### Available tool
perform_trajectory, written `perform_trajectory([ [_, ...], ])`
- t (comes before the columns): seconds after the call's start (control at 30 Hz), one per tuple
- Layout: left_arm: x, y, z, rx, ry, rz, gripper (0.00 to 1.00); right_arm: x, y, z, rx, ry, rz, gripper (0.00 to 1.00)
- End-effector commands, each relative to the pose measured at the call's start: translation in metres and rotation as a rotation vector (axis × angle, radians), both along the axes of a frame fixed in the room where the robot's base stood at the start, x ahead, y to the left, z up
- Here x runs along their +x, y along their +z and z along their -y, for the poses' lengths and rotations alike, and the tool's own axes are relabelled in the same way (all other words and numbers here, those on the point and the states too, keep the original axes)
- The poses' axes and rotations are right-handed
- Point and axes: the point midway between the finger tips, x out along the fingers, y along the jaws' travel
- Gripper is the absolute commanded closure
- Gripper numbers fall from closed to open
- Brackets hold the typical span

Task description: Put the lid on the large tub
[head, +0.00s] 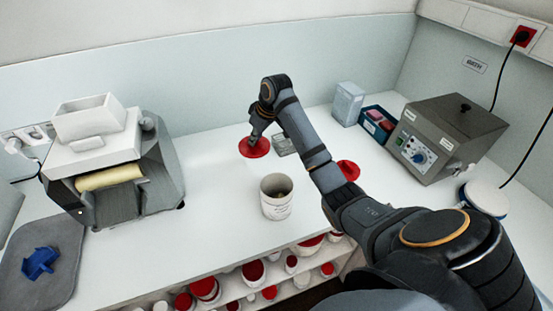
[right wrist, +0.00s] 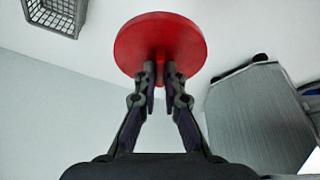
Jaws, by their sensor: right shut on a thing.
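The large tub (head: 276,197) is a white open tub standing upright on the white bench, its dark inside showing. A round red lid (head: 255,147) is in my right gripper (head: 253,138), behind the tub and a little to its left in the head view. In the right wrist view the gripper (right wrist: 161,80) is shut on a knob in the middle of the red lid (right wrist: 160,38). The lid is apart from the tub. Another red disc (head: 348,170) lies on the bench to the right, partly behind my arm. My left gripper is not in view.
A roller mill (head: 110,160) stands at the left, beside a grey mat with a blue piece (head: 40,262). A grey basket (head: 285,145), which also shows in the right wrist view (right wrist: 58,12), a blue box (head: 378,122) and a grey heater unit (head: 445,137) stand at the back right. Shelves below hold several tubs.

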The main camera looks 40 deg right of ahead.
Motion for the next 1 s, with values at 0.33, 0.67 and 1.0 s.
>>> perform_trajectory([
  [0.33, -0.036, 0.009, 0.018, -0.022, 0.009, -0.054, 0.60, -0.126, 0.046, -0.005, -0.011, 0.330, -0.011, 1.00],
  [0.67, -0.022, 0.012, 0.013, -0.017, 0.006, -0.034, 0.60, -0.167, 0.049, -0.027, 0.003, 0.446, -0.004, 1.00],
  [1.0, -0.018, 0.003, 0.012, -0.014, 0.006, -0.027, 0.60, -0.167, 0.041, -0.027, 0.005, 0.446, -0.001, 1.00],
])
